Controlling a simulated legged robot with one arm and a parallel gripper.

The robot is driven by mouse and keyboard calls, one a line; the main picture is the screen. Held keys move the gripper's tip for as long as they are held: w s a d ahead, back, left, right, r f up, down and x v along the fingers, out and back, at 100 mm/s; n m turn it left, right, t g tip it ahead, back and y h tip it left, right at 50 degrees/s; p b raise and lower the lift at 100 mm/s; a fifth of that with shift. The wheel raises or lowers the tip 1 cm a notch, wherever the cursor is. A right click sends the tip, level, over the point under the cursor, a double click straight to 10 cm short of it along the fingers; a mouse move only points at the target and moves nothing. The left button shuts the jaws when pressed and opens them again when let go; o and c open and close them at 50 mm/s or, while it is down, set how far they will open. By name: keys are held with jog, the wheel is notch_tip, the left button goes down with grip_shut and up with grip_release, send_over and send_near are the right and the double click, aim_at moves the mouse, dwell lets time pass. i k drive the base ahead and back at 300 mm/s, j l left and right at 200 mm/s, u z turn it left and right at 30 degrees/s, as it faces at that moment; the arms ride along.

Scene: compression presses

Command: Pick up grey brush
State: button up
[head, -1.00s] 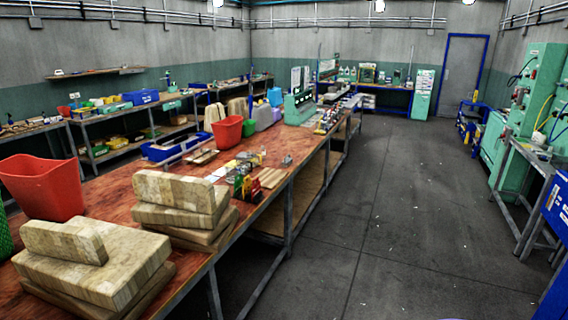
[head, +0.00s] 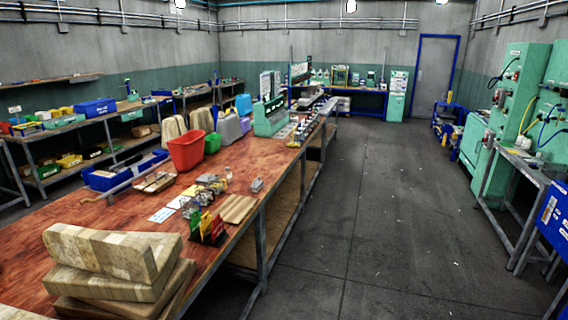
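I cannot make out a grey brush in the head view. A long red-brown workbench (head: 110,207) runs from the near left toward the back. Small grey items (head: 257,185) and a cluster of mixed small items (head: 207,184) lie on its middle part, too small to identify. My gripper is not in view.
Stacked wooden blocks (head: 112,254) sit at the bench's near end. Green machines (head: 495,140) and a metal table (head: 525,168) stand right. The dark floor aisle (head: 370,220) is clear.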

aim_at(257, 183)
jog(key=i, duration=1.85)
jog(key=i+l+u, duration=0.15)
jog(key=i, duration=0.35)
jog(key=i+l+u, duration=0.2)
jog(key=i, duration=0.3)
jog(key=i+l+u, duration=0.15)
jog(key=i, duration=0.3)
jog(key=i+l+u, duration=0.15)
jog(key=i, duration=0.3)
